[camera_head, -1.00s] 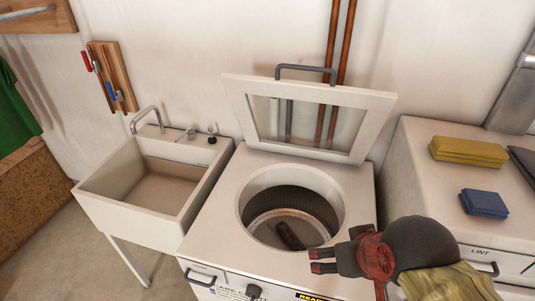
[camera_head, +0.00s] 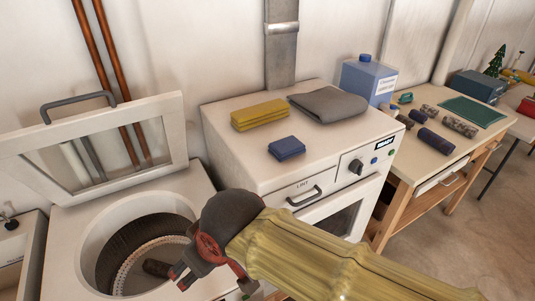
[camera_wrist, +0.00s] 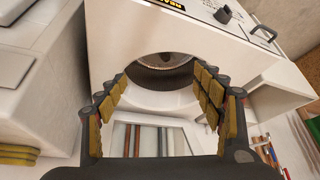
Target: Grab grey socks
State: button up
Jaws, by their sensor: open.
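A dark grey rolled bundle (camera_head: 157,268), which looks like socks, lies at the bottom of the open washer drum (camera_head: 128,240). On the wooden table (camera_head: 470,155) at the right lie several rolled bundles, among them a patterned grey one (camera_head: 460,126) and a dark blue one (camera_head: 436,141). I cannot tell surely which are the grey socks. My gripper (camera_head: 180,277) is open and empty at the washer opening's right side. In the wrist view its fingers (camera_wrist: 161,90) frame the drum opening (camera_wrist: 165,68); no socks show clearly there.
The washer's raised lid (camera_head: 100,155) stands behind the drum. The dryer (camera_head: 235,165) to its right carries folded yellow (camera_head: 259,114), blue (camera_head: 286,147) and grey cloths (camera_head: 328,104). A blue jug (camera_head: 368,82) stands on the table. Floor is clear at the lower right.

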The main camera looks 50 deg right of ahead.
aim_at(410, 123)
jog(key=z, duration=2.8)
jog(key=i+l+z, duration=0.45)
jog(key=i+l, duration=0.25)
jog(key=l, duration=0.15)
jog(key=i+l+z, duration=0.4)
jog(key=i+l, duration=0.2)
jog(key=i, duration=0.2)
jog(key=i+u, duration=0.1)
jog(key=i, duration=0.4)
jog(key=i+l+u, duration=0.1)
jog(key=i, duration=0.35)
jog(key=i+l+u, duration=0.1)
jog(key=i, duration=0.4)
jog(key=i+u, duration=0.15)
jog(key=u, duration=0.3)
jog(key=i+u, duration=0.2)
jog(key=u, duration=0.25)
jog(key=i+l+u, duration=0.15)
jog(key=u, duration=0.35)
jog(key=i+l+u, duration=0.15)
jog(key=u, duration=0.3)
jog(key=i+u, duration=0.2)
jog(key=u, duration=0.2)
jog(key=i+l+u, duration=0.1)
jog(key=u, duration=0.25)
jog(key=i+l+u, duration=0.15)
jog(key=u, duration=0.25)
jog(key=i+l+u, duration=0.15)
jog(key=u, duration=0.2)
